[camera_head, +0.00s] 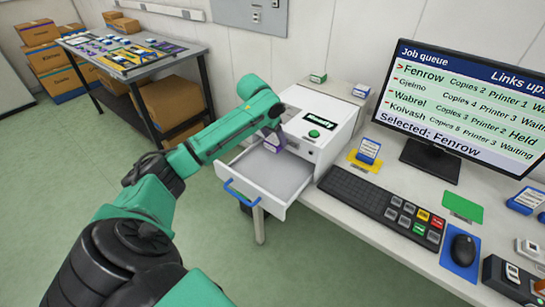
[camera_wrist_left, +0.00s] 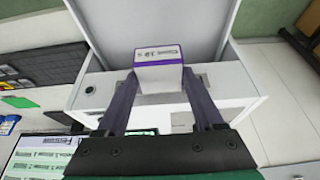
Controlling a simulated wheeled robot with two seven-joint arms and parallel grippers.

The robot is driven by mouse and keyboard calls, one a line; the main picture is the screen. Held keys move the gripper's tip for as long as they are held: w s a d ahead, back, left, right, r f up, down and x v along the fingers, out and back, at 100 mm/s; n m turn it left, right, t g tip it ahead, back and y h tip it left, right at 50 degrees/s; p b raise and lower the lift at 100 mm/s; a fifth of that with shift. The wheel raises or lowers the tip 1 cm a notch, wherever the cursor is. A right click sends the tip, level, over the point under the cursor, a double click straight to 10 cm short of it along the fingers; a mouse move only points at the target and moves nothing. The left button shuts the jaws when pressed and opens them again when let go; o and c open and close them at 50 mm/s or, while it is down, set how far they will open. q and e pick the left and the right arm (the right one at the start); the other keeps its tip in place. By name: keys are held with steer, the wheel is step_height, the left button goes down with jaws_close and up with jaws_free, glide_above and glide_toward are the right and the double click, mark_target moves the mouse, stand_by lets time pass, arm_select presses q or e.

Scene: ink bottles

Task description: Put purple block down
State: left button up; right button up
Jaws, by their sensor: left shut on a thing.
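The purple block (camera_wrist_left: 158,72), white-faced with a purple band and a printed label, is between the fingers of my left gripper (camera_wrist_left: 157,80). In the head view the left gripper (camera_head: 276,138) is shut on the block (camera_head: 270,147), by the front of the white printer (camera_head: 318,120). It is over the rear part of the open drawer (camera_head: 285,193). I cannot tell how high the block is above the drawer floor. The drawer has a blue handle (camera_head: 241,193), and its visible floor looks empty. My right gripper is not in view.
A keyboard (camera_head: 372,193), monitor (camera_head: 460,95) and mouse (camera_head: 462,248) stand on the desk right of the drawer. A blue-and-white block (camera_head: 369,149) sits on a yellow mat. A side table (camera_head: 130,60) with many small items stands at the back left.

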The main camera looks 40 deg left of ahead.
arm_select(q)
step_height(320, 180, down, 9)
steer(key=shift+f, duration=0.4)
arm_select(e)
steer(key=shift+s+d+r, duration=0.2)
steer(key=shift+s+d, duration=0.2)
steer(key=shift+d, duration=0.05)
arm_select(q)
steer(key=o, duration=1.4)
steer(key=shift+f, duration=0.1)
steer(key=shift+o, duration=0.2)
steer(key=v, duration=1.2)
steer(key=shift+w+d, duration=0.1)
